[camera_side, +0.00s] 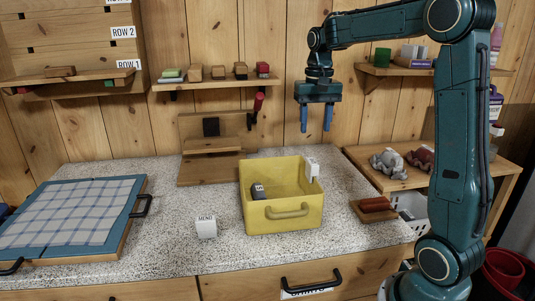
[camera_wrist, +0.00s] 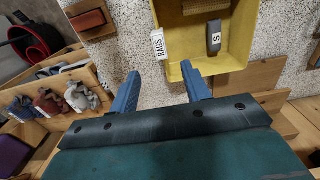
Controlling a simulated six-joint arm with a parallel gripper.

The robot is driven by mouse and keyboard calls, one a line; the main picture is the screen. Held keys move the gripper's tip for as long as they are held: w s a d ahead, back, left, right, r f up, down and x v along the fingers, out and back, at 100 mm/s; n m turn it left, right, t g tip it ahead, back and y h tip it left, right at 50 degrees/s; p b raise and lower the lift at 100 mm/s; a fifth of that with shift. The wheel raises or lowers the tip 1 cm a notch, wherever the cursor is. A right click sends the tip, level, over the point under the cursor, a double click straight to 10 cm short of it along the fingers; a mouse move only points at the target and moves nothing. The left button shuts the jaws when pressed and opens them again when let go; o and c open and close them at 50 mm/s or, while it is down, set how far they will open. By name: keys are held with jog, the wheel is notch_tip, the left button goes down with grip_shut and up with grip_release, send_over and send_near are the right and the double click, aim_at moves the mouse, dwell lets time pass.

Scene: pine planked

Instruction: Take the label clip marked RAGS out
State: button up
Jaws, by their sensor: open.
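The white clip marked RAGS (camera_wrist: 158,45) sits on the wall of the yellow bin (camera_wrist: 243,35) in the wrist view. In the side view a white clip (camera_side: 312,168) hangs on the right rim of the yellow bin (camera_side: 284,219), its text too small to read. My gripper (camera_side: 315,128) is open and empty, well above the counter near that clip. In the wrist view its two blue fingers (camera_wrist: 160,70) are apart, with the RAGS clip beyond the gap between them. Nothing hides the clip.
A dark grey clip marked S (camera_wrist: 214,38) is inside the bin. A blue framed board (camera_side: 130,218) with checked cloth lies at left. A wooden stand (camera_side: 208,170) is behind the bin; a reddish brick block (camera_side: 374,205) is at right.

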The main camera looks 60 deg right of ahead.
aim_at(313, 161)
jog(key=shift+f, duration=0.2)
jog(key=shift+f, duration=6.75)
jog(key=shift+r, duration=0.1)
grip_shut()
